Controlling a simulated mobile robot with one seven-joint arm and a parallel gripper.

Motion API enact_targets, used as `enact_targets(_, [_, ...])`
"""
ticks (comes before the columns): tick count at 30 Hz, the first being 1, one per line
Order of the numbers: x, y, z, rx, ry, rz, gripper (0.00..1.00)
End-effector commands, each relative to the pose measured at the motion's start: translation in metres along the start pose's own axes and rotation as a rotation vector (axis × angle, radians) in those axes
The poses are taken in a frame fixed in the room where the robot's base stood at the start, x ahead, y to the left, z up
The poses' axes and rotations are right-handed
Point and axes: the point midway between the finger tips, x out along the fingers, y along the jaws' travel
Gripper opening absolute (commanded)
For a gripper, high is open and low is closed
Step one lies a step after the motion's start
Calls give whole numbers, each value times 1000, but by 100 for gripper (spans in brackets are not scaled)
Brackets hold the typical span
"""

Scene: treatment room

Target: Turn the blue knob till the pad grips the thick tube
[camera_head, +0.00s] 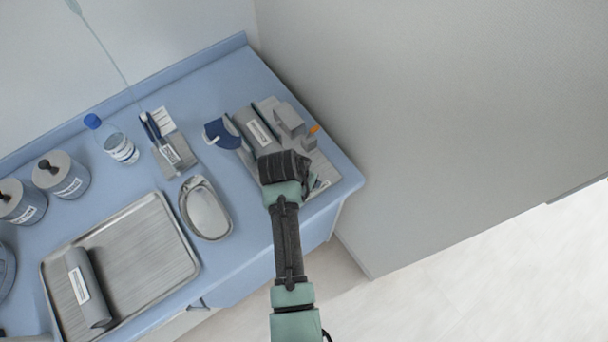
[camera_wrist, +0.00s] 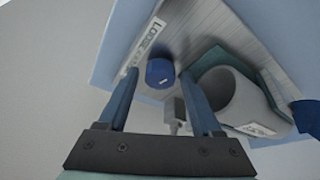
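The blue knob (camera_wrist: 160,72) shows in the wrist view, with a label strip reading "LOOSE" (camera_wrist: 143,45) to its left. My gripper (camera_wrist: 162,78) is open, one finger on each side of the knob in the picture; I cannot tell whether they touch it. The thick grey tube (camera_wrist: 252,101) is right of the knob, its open end facing me. A teal pad (camera_wrist: 214,58) is close to the tube; I cannot tell if they touch. In the head view my gripper (camera_head: 283,165) covers the knob, and the labelled tube (camera_head: 250,128) lies in the fixture.
A grey block (camera_head: 289,119) with an orange tip (camera_head: 314,129) stands right of the tube, a dark blue piece (camera_head: 222,133) left. A kidney dish (camera_head: 205,210), bottle (camera_head: 120,143) and steel tray (camera_head: 140,245) with another grey tube (camera_head: 88,287) lie left. A wall (camera_head: 400,120) rises right.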

Motion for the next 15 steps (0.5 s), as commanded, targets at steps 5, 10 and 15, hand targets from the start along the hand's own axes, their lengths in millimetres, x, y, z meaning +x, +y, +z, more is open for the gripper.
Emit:
enact_targets(5, [0,0,0,-1,0,0,77])
enact_targets(10, [-1,0,0,-1,0,0,77])
enact_targets(15, [-12,-1,0,-2,1,-1,77])
